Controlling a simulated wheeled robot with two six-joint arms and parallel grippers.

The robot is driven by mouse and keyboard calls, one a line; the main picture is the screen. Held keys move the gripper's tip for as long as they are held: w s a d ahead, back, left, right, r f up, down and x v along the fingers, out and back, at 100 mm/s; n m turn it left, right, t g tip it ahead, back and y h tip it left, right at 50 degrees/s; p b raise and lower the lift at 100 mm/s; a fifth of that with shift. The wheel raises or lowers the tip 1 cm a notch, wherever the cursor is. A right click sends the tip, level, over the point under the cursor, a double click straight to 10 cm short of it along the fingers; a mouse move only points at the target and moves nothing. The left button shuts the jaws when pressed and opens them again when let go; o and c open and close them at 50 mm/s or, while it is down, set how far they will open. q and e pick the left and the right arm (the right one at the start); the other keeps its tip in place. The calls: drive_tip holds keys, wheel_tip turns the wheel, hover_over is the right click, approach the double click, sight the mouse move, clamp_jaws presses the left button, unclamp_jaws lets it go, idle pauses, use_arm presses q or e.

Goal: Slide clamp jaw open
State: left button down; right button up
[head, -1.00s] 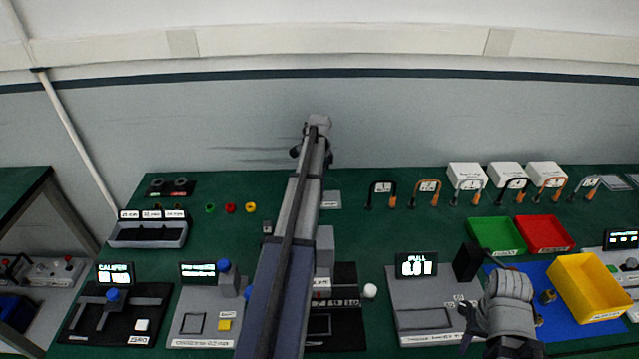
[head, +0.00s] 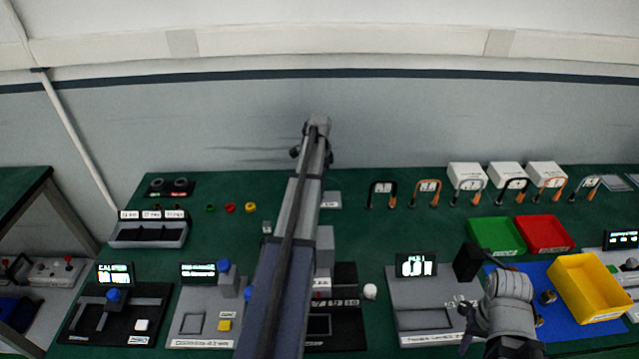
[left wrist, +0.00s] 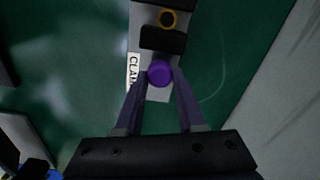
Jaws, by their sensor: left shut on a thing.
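In the left wrist view, a purple round knob (left wrist: 160,72) sits on a narrow grey clamp fixture (left wrist: 158,95) with a white label reading "CLAM…", partly cut off. A dark jaw block (left wrist: 162,38) lies just beyond the knob. A yellow-orange ring (left wrist: 168,18) sits on a dark part past that block. My left gripper (left wrist: 160,76) is shut on the purple knob, one finger on each side. In the head view my left arm crosses the middle and its gripper is hidden.
Stations with displays line the green bench (head: 400,235). A green bin (head: 495,236), a red bin (head: 543,234) and a yellow bin (head: 590,288) stand at right, near my right wrist. Several U-shaped gauges stand at the back. The bench between is mostly clear.

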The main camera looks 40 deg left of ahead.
use_arm(q)
drive_tip(key=shift+d, duration=0.1)
drive_tip(key=w+d, duration=0.2)
drive_tip(key=d, duration=0.1)
drive_tip(key=shift+w, duration=0.35)
drive_tip(key=c, duration=0.5)
unclamp_jaws()
drive_tip(key=shift+r, duration=0.1)
use_arm(e)
drive_tip(key=shift+r, duration=0.15)
use_arm(q)
wheel_tip(320, 180, up, 8)
drive_tip(key=p, duration=0.7)
drive_tip(key=shift+f+p, duration=0.2)
drive_tip(key=shift+p, duration=0.2)
use_arm(e)
wheel_tip(320, 180, up, 8)
drive_tip(key=shift+f, duration=0.2)
